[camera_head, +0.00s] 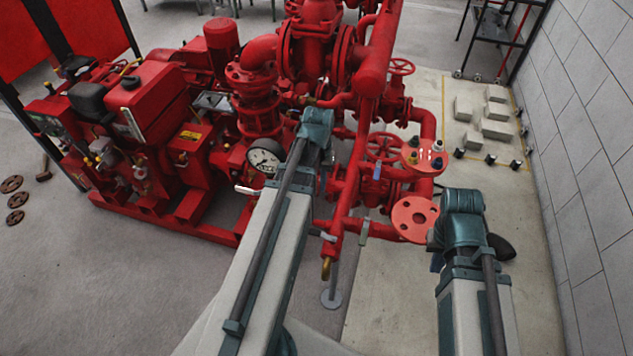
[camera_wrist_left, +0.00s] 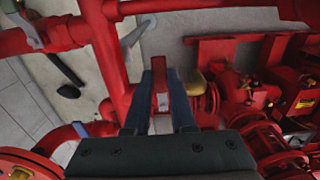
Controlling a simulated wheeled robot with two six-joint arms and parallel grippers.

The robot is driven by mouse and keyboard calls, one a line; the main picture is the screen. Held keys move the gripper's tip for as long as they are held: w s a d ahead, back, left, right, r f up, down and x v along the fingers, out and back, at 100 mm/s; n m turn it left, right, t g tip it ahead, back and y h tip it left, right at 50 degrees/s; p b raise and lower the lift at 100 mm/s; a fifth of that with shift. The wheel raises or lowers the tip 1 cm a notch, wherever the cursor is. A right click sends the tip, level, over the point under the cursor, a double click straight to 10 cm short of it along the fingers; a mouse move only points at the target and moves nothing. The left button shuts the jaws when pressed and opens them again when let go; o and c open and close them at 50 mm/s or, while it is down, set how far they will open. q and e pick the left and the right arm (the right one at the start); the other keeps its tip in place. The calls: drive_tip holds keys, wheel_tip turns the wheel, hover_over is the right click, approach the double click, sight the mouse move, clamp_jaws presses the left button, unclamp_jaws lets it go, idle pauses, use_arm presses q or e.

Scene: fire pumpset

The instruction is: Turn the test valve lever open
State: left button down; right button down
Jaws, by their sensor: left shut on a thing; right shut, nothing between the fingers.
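My left gripper (camera_wrist_left: 161,80) is shut on a red bar (camera_wrist_left: 160,98), which stands between its two dark fingers in the left wrist view. This bar looks like the test valve lever; its pivot and exact angle are hidden. A brass-coloured fitting (camera_wrist_left: 195,82) sits just right of the fingers. In the head view my left gripper (camera_head: 318,130) is at the red pipework, right of the pressure gauge (camera_head: 264,158), with its fingertips hidden. My right gripper (camera_head: 437,240) is shut and empty beside a red flange (camera_head: 415,218); its fingers are mostly hidden.
Red pump pipes and a handwheel (camera_head: 384,148) crowd the space around my left gripper. A pale lever (camera_head: 322,234) is on the lower pipe, and it also shows in the left wrist view (camera_wrist_left: 138,33). A block wall (camera_head: 590,150) closes the right side. Floor is open at left.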

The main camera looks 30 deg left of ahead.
use_arm(q)
drive_tip(key=shift+a, duration=0.15)
drive_tip(key=shift+s+a+m, duration=0.1)
drive_tip(key=shift+a+m, duration=0.25)
drive_tip(key=shift+m, duration=0.35)
drive_tip(key=c, duration=0.7)
unclamp_jaws()
drive_tip(key=shift+c, duration=0.2)
drive_tip(key=shift+r, duration=0.1)
wheel_tip(320, 180, up, 14)
drive_tip(key=p, duration=1.3)
drive_tip(key=shift+f+p, duration=0.25)
drive_tip(key=shift+p, duration=0.1)
